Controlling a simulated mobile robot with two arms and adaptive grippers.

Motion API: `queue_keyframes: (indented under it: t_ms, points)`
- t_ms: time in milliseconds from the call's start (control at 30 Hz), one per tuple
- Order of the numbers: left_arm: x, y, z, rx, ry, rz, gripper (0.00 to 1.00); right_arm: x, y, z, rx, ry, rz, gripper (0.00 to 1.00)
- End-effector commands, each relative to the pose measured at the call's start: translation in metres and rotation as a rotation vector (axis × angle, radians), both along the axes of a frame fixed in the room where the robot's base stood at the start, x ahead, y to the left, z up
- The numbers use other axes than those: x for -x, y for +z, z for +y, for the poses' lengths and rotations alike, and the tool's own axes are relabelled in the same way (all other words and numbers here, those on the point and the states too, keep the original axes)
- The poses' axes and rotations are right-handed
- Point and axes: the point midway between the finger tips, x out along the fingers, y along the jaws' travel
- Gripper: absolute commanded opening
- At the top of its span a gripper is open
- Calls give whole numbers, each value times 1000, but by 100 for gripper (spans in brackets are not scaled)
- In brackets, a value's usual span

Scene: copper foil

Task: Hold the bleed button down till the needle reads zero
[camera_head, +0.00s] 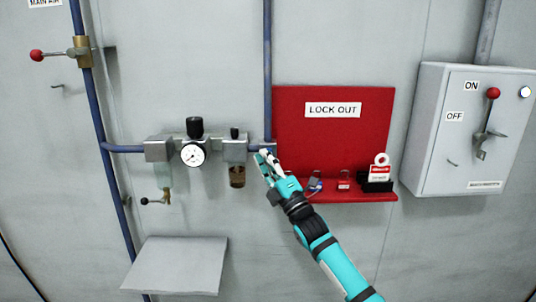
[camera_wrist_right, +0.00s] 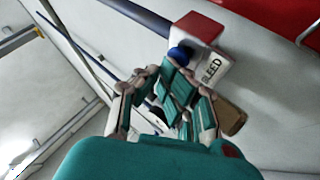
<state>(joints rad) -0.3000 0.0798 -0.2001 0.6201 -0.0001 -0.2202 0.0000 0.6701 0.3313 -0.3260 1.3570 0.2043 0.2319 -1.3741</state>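The pressure gauge (camera_head: 193,155) has a white dial on the regulator unit; its needle is too small to read. The blue bleed button (camera_wrist_right: 179,54) sticks out of a block with a red top and a BLEED label (camera_wrist_right: 212,67), in the right wrist view. My right gripper (camera_head: 266,158) is at the right end of the air unit in the head view. In the wrist view, its fingertips (camera_wrist_right: 172,75) are just below the button; whether they touch it is unclear. The finger opening is hard to judge. My left gripper is out of view.
A red LOCK OUT board (camera_head: 300,137) with locks and tags on its shelf is right of the unit. A grey switch box (camera_head: 440,150) with a red-knobbed lever is further right. A red-knobbed valve handle (camera_head: 37,55) is upper left, above a sloped grey shelf (camera_head: 180,265).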

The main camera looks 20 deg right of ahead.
Motion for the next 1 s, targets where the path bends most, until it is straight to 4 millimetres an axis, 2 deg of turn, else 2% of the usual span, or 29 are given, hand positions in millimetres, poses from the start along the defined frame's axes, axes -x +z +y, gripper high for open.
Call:
queue_keyframes:
  t_ms: [367,733,1000]
  points:
    - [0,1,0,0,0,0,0,0,-1,-1,0,-2,3,0]
    - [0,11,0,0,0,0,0,17,-1,5,-1,-1,3,0]
    - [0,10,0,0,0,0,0,19,-2,5,0,-1,1,0]
